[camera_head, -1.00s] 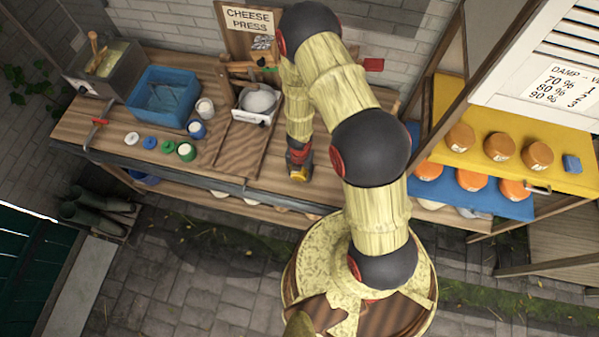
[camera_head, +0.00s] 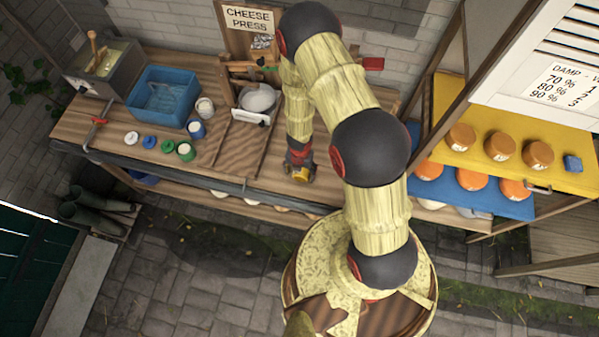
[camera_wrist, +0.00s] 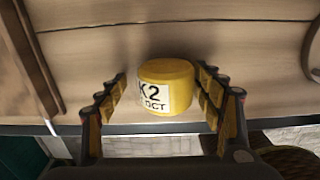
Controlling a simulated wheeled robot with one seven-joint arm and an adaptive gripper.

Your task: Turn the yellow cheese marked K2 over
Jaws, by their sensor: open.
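The yellow cheese (camera_wrist: 166,88) stands on the wooden bench top near its front edge. In the wrist view its white label faces me and reads K2 with OCT below, the letters upright. My gripper (camera_wrist: 160,90) is open, with one finger on each side of the cheese. The right finger is very close to it and a gap shows at the left; contact is not clear. In the head view my gripper (camera_head: 299,160) points down over the bench, and a bit of yellow shows at its tip. The underside of the cheese is hidden.
A yellow shelf (camera_head: 480,125) with several orange-brown cheeses stands at right. The bench's front edge is close to the cheese.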

